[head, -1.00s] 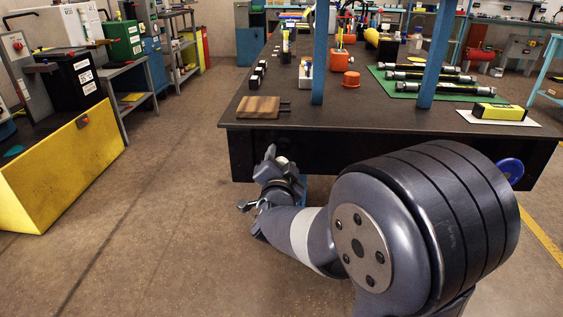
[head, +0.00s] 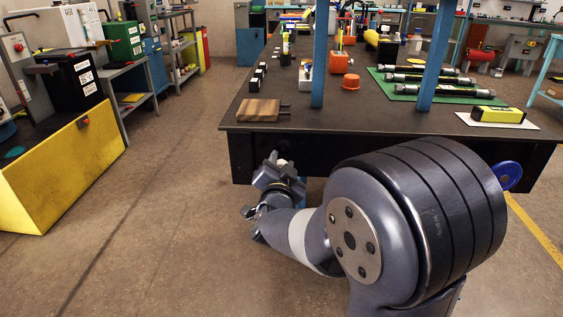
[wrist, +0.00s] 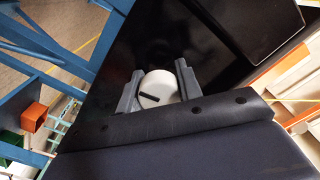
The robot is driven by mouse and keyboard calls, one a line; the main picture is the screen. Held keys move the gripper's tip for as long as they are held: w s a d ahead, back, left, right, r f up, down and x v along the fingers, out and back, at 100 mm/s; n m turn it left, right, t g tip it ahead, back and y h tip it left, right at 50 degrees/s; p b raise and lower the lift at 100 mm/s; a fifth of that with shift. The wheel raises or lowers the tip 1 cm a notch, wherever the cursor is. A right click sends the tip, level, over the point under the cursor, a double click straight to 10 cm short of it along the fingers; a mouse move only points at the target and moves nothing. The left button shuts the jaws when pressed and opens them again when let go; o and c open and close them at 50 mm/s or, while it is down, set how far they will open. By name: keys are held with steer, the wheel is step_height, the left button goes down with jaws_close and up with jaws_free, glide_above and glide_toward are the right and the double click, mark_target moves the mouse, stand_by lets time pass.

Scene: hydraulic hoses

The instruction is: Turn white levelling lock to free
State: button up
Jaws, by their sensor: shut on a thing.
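The white levelling lock (wrist: 159,89) is a round white knob with a dark slot, on the black panel in the wrist view. The slot lies nearly level in that picture, tilted slightly. My gripper (wrist: 157,86) has one finger on each side of the knob and is shut on it. In the head view my gripper (head: 270,172) is low at the front face of the dark workbench (head: 360,152). A bit of white shows between its fingers there; the rest of the knob is hidden. No marking for free or locked can be made out.
The bench top holds a wooden block (head: 250,110), an orange cap (head: 351,81) and a yellow box (head: 497,114). Blue uprights (head: 320,60) stand on the bench. A yellow cabinet (head: 62,165) stands at left. The floor between is clear.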

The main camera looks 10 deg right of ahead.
steer(key=n+p, duration=0.2)
steer(key=n, duration=0.2)
steer(key=shift+r, duration=0.1)
steer(key=n+p, duration=0.2)
steer(key=n, duration=0.2)
steer(key=n+p, duration=0.2)
steer(key=n, duration=0.2)
steer(key=shift+n+p, duration=0.75)
steer(key=shift+n, duration=1.25)
steer(key=o, duration=1)
